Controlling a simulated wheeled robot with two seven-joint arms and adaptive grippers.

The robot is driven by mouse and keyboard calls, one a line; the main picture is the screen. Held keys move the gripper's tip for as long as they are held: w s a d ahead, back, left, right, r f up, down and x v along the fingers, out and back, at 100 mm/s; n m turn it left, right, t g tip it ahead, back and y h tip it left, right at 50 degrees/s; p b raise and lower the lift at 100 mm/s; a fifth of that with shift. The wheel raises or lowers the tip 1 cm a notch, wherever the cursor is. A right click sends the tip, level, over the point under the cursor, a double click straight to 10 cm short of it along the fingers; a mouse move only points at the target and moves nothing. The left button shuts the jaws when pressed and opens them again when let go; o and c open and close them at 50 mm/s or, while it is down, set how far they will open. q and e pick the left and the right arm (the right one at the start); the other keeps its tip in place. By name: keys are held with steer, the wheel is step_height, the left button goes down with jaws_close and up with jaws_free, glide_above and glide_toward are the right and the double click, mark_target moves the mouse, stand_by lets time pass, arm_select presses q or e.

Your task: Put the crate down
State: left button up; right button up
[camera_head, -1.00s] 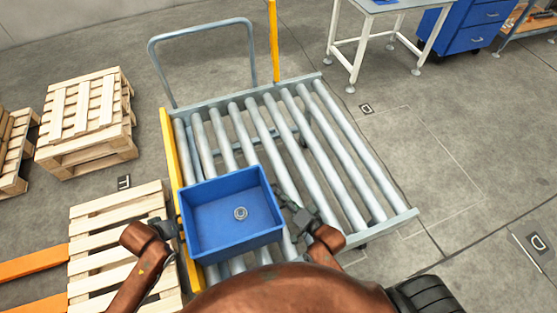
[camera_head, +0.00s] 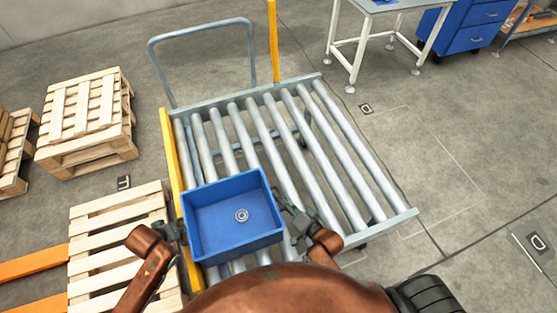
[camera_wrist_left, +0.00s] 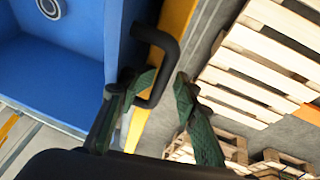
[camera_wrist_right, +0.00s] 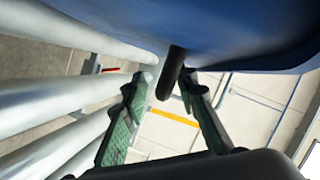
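The blue crate (camera_head: 225,242) is at the near left of the roller conveyor (camera_head: 335,140), upright, with a small ring-shaped metal part (camera_head: 241,215) inside. Its underside is hidden in the head view, so contact with the rollers cannot be confirmed. My left gripper (camera_wrist_left: 165,90) is at the crate's left side. Its green fingers are apart, on either side of the black handle (camera_wrist_left: 170,60), with a visible gap. My right gripper (camera_wrist_right: 165,95) is at the right side, its fingers spread around the other handle (camera_wrist_right: 171,72), with gaps showing.
A yellow rail (camera_head: 172,150) edges the conveyor's left side, close to the crate. A pallet (camera_head: 100,225) on orange forks (camera_head: 35,263) lies left, with stacked pallets (camera_head: 85,110) behind. The rollers right of and beyond the crate are clear.

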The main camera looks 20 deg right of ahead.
arm_select(q)
steer(key=shift+s+f, duration=0.3)
steer(key=shift+s, duration=0.05)
arm_select(e)
steer(key=shift+s, duration=0.1)
arm_select(q)
steer(key=v, duration=0.8)
steer(key=shift+w+r, duration=0.25)
arm_select(e)
steer(key=v, duration=1.1)
steer(key=shift+s+r, duration=0.25)
steer(key=shift+s, duration=0.1)
steer(key=shift+d, duration=0.1)
